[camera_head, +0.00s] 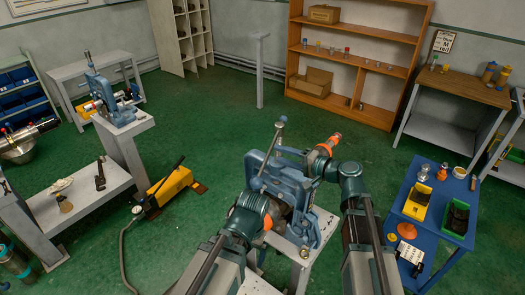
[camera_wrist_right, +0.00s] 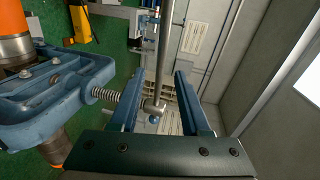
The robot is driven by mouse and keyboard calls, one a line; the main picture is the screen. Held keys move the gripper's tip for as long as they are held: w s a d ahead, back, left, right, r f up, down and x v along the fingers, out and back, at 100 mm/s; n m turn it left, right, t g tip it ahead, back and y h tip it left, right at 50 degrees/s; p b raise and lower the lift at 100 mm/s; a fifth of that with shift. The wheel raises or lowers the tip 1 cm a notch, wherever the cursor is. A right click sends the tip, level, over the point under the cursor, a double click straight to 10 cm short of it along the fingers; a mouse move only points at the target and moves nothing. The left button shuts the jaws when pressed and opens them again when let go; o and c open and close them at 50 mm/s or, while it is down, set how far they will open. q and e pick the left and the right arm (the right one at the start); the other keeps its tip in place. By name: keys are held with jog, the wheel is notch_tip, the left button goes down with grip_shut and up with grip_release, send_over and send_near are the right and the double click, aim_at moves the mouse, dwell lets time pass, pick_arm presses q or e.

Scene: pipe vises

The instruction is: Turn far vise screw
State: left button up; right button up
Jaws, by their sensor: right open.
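A blue vise (camera_head: 285,185) stands on a grey stand in the middle of the head view, with a pipe with orange sections (camera_head: 325,150) through it. Its steel screw handle (camera_head: 278,138) rises above it with a blue knob. My right gripper (camera_head: 290,154) comes in from the right at the vise. In the right wrist view the handle rod (camera_wrist_right: 165,45) passes between the open fingers of my right gripper (camera_wrist_right: 159,80), near the screw head and spring. Contact cannot be told. A second blue vise (camera_head: 116,108) stands at the left. My left arm is beside the middle vise; its fingers are hidden.
A yellow pump (camera_head: 170,187) with a hose lies on the green floor at left. A wooden shelf (camera_head: 345,60) is at the back. Open floor lies between.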

jog(key=b+x, duration=0.1)
jog(key=x, duration=0.7)
jog(key=shift+a, duration=0.15)
jog(key=shift+w, duration=0.1)
grip_shut()
dwell(1.1)
